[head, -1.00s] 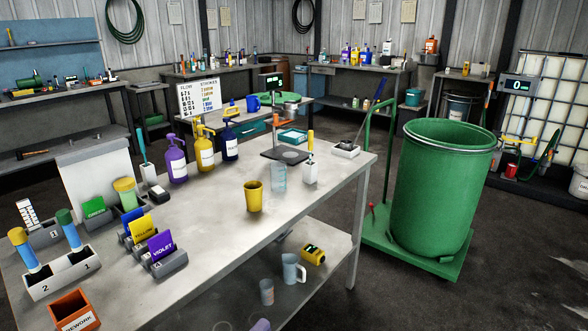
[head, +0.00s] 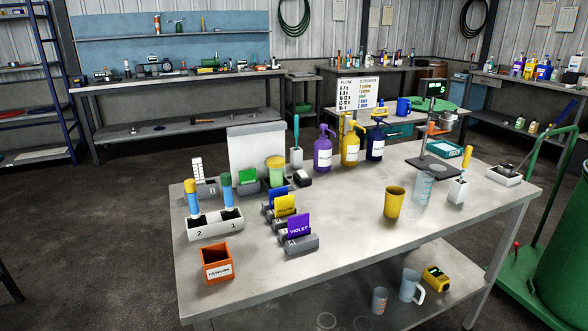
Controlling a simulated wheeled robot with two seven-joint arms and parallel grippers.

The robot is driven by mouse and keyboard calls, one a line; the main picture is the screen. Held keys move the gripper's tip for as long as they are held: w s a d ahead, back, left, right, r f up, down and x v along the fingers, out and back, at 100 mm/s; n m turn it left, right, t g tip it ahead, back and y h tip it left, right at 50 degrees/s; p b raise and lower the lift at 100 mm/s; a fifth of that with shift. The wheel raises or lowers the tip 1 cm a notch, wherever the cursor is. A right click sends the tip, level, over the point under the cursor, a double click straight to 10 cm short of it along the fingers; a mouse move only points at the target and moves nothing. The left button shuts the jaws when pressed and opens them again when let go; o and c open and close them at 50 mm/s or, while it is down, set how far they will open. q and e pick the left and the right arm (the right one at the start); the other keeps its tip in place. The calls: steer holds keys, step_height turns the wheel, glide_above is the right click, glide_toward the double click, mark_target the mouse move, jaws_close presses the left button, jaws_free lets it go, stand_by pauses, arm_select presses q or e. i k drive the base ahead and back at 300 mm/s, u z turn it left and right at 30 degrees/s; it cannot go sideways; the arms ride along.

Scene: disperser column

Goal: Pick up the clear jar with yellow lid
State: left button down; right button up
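A jar with a yellow lid (head: 276,171) stands upright at the back left of the near table, in front of a pale upright panel. Its body looks see-through with pale green-yellow showing. A green card stands to its left, and blue and dark small items are close in front and to its right, covering part of its base. Neither of my grippers shows in the head view.
The near table (head: 350,262) also holds a white two-slot holder (head: 215,226), an orange rework bin (head: 216,264), card stands, a yellow cup (head: 395,203), a clear beaker (head: 422,188) and pump bottles (head: 323,150). A green drum cart (head: 562,262) stands at right. Open floor lies left.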

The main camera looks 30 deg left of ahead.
mark_target(277, 175)
steer(key=u, duration=2.7)
steer(key=i, duration=2.75)
steer(key=z, duration=2.55)
